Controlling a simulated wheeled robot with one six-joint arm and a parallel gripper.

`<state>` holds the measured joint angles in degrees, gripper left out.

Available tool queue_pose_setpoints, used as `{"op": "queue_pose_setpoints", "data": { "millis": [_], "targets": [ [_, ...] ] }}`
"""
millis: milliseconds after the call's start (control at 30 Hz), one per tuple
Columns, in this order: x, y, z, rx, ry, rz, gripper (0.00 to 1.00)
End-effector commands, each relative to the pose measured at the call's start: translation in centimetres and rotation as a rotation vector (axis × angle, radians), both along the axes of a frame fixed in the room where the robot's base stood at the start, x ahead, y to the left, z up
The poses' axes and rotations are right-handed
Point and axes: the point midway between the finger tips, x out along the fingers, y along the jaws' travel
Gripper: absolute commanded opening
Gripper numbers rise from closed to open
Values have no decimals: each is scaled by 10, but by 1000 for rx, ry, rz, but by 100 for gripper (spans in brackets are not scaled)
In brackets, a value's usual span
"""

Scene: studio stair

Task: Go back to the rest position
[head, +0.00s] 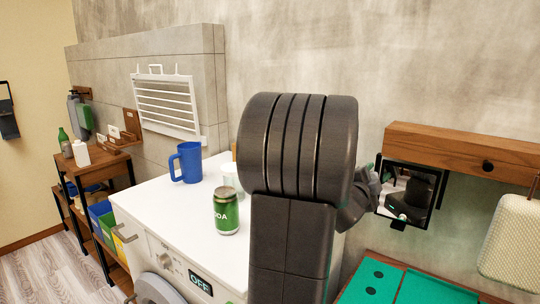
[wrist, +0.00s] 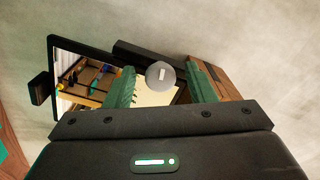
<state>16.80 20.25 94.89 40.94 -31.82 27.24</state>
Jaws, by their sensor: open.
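My gripper (wrist: 163,88) shows in the wrist view with its two green-padded fingers apart and nothing held between them. A round grey disc (wrist: 160,74) shows between the fingers, beyond them; I cannot tell what it is.
A white washing machine (head: 150,205) bears a blue mug (head: 186,163) and a green soda can (head: 227,212) left of my arm; a pale item behind is partly hidden. A wooden wall shelf (head: 455,150) and a green board (head: 420,290) lie to the right.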

Motion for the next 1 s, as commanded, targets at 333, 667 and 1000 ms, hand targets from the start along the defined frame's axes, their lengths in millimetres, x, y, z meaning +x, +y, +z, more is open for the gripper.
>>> {"op": "queue_pose_setpoints", "data": {
  "millis": [333,667,1000],
  "targets": [
    [-1,1,0,1,-2,0,50],
    [-29,23,0,-2,-2,1,50],
    [-73,56,0,-1,-1,2,50]
  ]
}}
